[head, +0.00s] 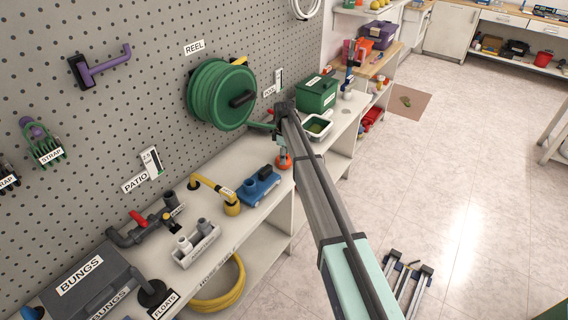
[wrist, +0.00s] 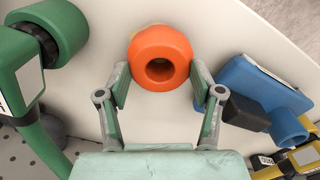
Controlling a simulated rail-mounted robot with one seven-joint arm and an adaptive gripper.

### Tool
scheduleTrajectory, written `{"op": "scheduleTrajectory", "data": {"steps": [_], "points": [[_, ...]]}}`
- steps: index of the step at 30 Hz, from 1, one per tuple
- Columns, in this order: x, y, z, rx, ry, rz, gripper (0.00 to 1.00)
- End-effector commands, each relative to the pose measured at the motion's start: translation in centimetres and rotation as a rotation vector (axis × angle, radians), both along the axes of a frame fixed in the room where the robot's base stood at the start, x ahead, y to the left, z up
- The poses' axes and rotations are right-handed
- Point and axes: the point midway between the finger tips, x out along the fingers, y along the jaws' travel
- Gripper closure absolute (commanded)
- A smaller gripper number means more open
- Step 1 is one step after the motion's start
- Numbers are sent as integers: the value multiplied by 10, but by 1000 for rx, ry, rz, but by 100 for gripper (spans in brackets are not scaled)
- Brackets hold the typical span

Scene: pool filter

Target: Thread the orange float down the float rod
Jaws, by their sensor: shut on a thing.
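The orange float (wrist: 160,44) is a thick ring with a dark round hole facing the camera in the wrist view. My gripper (wrist: 160,69) is shut on it, one finger at each side. A pale surface lies behind the float; I cannot tell how far. In the head view a small part of the float (head: 284,161) shows below the end of my arm, over the white bench, and the fingers are mostly hidden. A black round-topped piece (head: 152,292) stands by the FLOATS label (head: 165,305) at the lower left. I cannot clearly make out the float rod.
A blue pump-like unit (head: 260,187) and a yellow pipe (head: 216,192) stand left of the float on the bench. A green reel (head: 221,96) hangs on the pegboard behind. A green box (head: 317,94) and a white tray (head: 317,128) stand beyond my arm.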

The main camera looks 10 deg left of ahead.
Motion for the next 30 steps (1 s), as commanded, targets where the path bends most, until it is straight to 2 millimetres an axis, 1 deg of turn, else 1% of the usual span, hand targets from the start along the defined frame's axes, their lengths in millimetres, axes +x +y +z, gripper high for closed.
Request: {"op": "scheduleTrajectory", "data": {"steps": [13,22,30], "points": [[0,0,16,0,0,0,76],[0,0,23,0,0,0,76],[0,0,46,0,-1,0,76]]}}
